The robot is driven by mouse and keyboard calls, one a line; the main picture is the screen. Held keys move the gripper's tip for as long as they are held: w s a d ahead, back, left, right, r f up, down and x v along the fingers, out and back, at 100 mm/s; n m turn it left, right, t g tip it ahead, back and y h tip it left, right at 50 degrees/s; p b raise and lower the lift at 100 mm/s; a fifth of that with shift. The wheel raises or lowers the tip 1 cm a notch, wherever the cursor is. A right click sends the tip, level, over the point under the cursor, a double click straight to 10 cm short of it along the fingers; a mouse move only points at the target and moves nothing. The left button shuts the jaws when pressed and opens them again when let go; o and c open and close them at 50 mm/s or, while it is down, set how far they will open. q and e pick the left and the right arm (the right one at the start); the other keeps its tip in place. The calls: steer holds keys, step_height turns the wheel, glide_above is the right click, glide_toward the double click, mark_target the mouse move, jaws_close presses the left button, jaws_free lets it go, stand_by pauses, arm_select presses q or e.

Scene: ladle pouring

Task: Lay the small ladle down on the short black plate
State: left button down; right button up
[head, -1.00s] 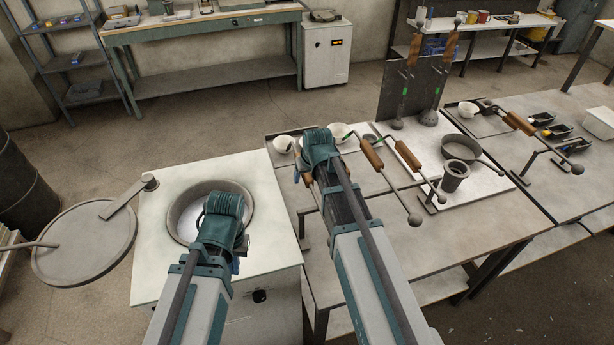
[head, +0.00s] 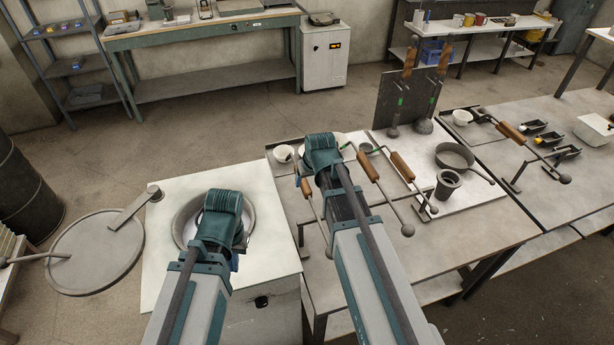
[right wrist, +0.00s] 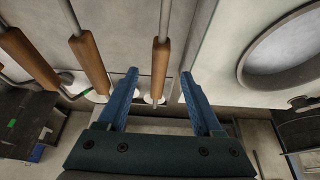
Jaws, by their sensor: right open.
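A ladle with a wooden handle (head: 306,187) lies on the grey table beside my right gripper (head: 321,152), partly hidden by my arm. In the right wrist view my right gripper (right wrist: 161,100) is open, and a wooden handle (right wrist: 160,66) shows between its two blue fingers, apart from both. I cannot tell for certain which ladle is the small one. My left gripper (head: 222,207) is above the round pot (head: 184,224); its fingers are mostly hidden.
Two more wooden-handled ladles (head: 368,166) (head: 402,167) lie close to the right of my right gripper. A pan (head: 455,157) and a dark cup (head: 447,184) stand further right. An upright black board (head: 405,97) stands behind. The front right of the table is clear.

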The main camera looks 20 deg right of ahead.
arm_select(q)
step_height(320, 180, up, 6)
steer(key=p, duration=0.4)
steer(key=shift+p, duration=0.35)
arm_select(e)
steer(key=v, duration=0.6)
steer(key=shift+r, duration=0.25)
steer(key=shift+s, duration=0.1)
arm_select(q)
step_height(320, 180, up, 7)
steer(key=p, duration=0.7)
arm_select(e)
step_height(320, 180, up, 7)
arm_select(q)
steer(key=shift+f, duration=0.1)
step_height(320, 180, down, 14)
steer(key=b, duration=1.3)
steer(key=shift+b, duration=0.4)
arm_select(e)
steer(key=s+a+f+n+g, duration=0.1)
steer(key=s+a+f+g, duration=0.1)
steer(key=s+a+f, duration=0.4)
steer(key=s+a+f+n+g+h, duration=0.1)
steer(key=s+a+f+n+g, duration=0.1)
steer(key=s+a+f, duration=0.5)
steer(key=s+f, duration=0.2)
steer(key=s, duration=0.3)
steer(key=shift+s+a+f+g, duration=0.25)
steer(key=shift+s+a+g, duration=0.05)
steer(key=shift+s+g, duration=0.1)
